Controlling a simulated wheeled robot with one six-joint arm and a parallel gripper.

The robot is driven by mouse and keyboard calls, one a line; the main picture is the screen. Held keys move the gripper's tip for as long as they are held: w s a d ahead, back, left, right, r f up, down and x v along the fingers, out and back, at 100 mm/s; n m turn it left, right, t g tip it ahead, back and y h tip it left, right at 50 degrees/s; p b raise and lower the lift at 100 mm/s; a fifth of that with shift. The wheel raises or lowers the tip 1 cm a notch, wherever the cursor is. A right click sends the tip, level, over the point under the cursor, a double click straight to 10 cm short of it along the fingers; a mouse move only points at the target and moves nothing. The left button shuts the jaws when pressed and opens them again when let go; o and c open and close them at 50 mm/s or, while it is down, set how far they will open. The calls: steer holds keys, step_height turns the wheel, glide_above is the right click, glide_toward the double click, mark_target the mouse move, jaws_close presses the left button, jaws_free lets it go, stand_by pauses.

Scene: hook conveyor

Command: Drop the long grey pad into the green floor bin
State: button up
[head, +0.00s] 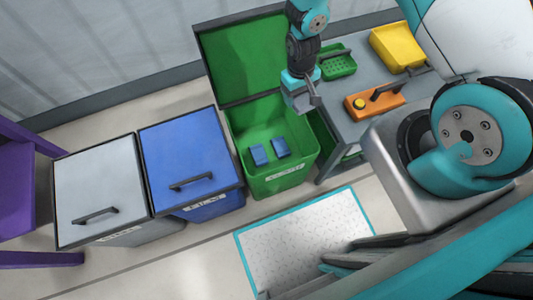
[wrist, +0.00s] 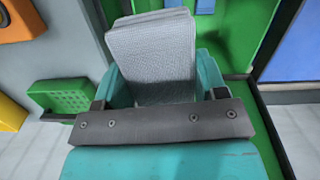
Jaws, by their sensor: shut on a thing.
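The long grey pad (wrist: 152,45) has a woven surface and stands up between the teal fingers in the wrist view. My gripper (wrist: 160,78) is shut on it. In the head view my gripper (head: 302,100) hangs over the right side of the green floor bin (head: 278,185), and the pad is hard to make out there. The bin's lid (head: 243,58) stands open. Two blue pads (head: 269,151) lie inside the bin. Green bin surfaces (wrist: 240,25) show behind and right of the pad in the wrist view.
A blue bin (head: 190,158) and a grey-white bin (head: 100,190), both lidded, stand left of the green one. A teal-edged floor mat (head: 305,240) lies in front.

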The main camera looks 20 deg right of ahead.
steer(key=w+a+f+n+b, duration=0.1)
steer(key=a+f+n+b, duration=0.1)
steer(key=a+f+b, duration=0.4)
step_height(320, 180, down, 4)
steer(key=b, duration=0.9)
steer(key=shift+w+a, duration=0.2)
steer(key=shift+w, duration=0.2)
step_height(320, 180, down, 6)
steer(key=b, duration=0.5)
steer(key=shift+r, duration=0.2)
steer(key=o, duration=0.9)
steer(key=r+p, duration=0.1)
steer(key=r, duration=0.4)
steer(key=w+r+p, duration=0.1)
steer(key=r+p, duration=0.1)
steer(key=r, duration=0.4)
steer(key=w+r+p, duration=0.1)
steer(key=r+p, duration=0.1)
steer(key=r, duration=0.4)
steer(key=shift+a+r, duration=0.2)
steer(key=shift+a, duration=0.05)
